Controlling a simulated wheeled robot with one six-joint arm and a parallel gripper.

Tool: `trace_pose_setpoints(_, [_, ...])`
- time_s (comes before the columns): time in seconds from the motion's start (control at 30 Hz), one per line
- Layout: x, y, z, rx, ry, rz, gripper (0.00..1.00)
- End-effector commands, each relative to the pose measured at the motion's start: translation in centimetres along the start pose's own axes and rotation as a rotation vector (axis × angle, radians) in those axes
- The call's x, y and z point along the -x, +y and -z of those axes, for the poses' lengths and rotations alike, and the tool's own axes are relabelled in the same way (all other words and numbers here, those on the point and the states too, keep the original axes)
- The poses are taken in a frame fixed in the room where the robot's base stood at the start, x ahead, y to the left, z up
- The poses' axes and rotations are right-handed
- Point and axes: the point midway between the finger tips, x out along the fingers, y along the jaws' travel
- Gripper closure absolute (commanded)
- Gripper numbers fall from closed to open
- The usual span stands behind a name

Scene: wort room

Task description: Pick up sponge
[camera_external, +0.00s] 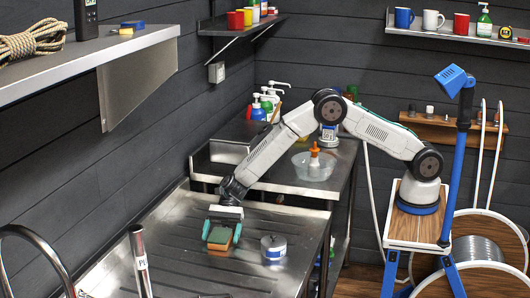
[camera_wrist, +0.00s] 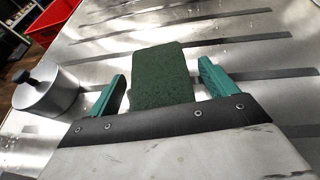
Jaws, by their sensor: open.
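The sponge (camera_external: 220,238) lies on the grooved steel draining surface (camera_external: 180,262) in the external view. It has a green top and a tan side below. My gripper (camera_external: 221,232) is just above it, pointing down, with teal fingers on either side of the sponge. In the wrist view the green face of the sponge (camera_wrist: 162,75) shows between the two open fingers of my gripper (camera_wrist: 160,88). A gap shows between the sponge and each finger there. Whether the fingers reach down to the steel cannot be told.
A metal weight with a knob (camera_external: 273,247) stands right of the sponge, and left of my gripper in the wrist view (camera_wrist: 46,93). A bowl with an orange-topped bottle (camera_external: 314,160) is behind. A steel pipe (camera_external: 139,262) rises at front left.

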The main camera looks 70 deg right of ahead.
Motion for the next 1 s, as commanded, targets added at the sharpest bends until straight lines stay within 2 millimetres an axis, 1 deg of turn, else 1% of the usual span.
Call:
trace_pose_setpoints(0.03, [-0.7,0.0,0.0,0.000,0.000,0.000,0.15])
trace_pose_setpoints(0.1, [-1.2,0.0,0.0,0.000,0.000,0.001,0.15])
trace_pose_setpoints(0.3, [-1.2,0.0,0.0,0.000,0.000,0.001,0.15])
trace_pose_setpoints(0.37, [-1.2,0.0,0.0,0.000,0.000,0.001,0.32])
trace_pose_setpoints(0.4, [-1.2,0.0,0.0,0.000,0.000,0.001,0.43])
trace_pose_setpoints(0.47, [-1.2,0.0,0.0,0.000,0.000,0.001,0.60])
trace_pose_setpoints(0.5, [-1.2,0.0,0.0,0.000,0.000,0.001,0.63])
trace_pose_setpoints(0.83, [-1.1,0.0,-0.2,0.001,0.000,0.001,0.63])
trace_pose_setpoints(1.0, [-0.6,0.0,-1.4,0.003,0.000,0.002,0.63])
